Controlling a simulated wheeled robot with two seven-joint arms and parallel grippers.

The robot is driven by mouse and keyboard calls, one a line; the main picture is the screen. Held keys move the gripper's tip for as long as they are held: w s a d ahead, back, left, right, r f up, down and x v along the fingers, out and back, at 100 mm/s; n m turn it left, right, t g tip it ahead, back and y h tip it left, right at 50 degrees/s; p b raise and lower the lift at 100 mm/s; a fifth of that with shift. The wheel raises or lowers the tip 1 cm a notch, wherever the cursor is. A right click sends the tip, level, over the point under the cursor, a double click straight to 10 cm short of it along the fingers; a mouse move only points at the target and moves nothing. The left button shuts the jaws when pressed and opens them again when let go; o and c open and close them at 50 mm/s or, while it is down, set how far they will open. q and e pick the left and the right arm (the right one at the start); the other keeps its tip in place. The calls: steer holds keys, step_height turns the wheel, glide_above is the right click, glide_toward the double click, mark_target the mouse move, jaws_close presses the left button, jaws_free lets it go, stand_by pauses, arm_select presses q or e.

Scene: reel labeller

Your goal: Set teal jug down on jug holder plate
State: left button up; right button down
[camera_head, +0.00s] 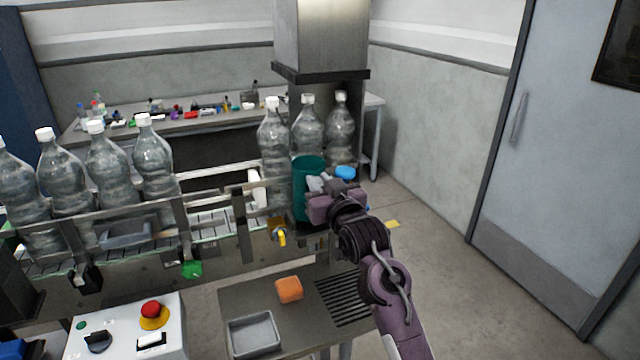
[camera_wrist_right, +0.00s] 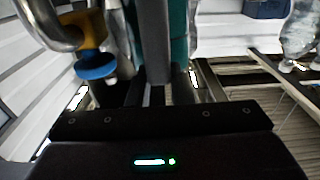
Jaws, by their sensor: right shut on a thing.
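The teal jug (camera_head: 305,188) is upright at the right end of the bottle line, in front of several clear bottles. My right gripper (camera_head: 318,184) is shut on the jug from its right side. In the right wrist view, the jug (camera_wrist_right: 178,32) shows at the top behind the gripper fingers (camera_wrist_right: 157,85). The jug's base is partly hidden, so I cannot tell whether it touches anything. A dark slotted plate (camera_head: 344,299) lies in the steel bench below; I cannot tell whether it is the jug holder plate. My left gripper is out of view.
A yellow-handled tap (camera_head: 279,236) sits on the line's front. An orange sponge (camera_head: 289,289) and grey tray (camera_head: 253,334) lie on the steel bench (camera_head: 235,292). A control box with a red button (camera_head: 151,309) stands left. Clear bottles (camera_head: 155,160) line the conveyor.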

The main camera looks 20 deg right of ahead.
steer(key=shift+f, duration=0.75)
steer(key=c, duration=1.5)
jaws_free()
steer(key=shift+f, duration=0.1)
steer(key=shift+o, duration=1.1)
steer(key=shift+w, duration=0.3)
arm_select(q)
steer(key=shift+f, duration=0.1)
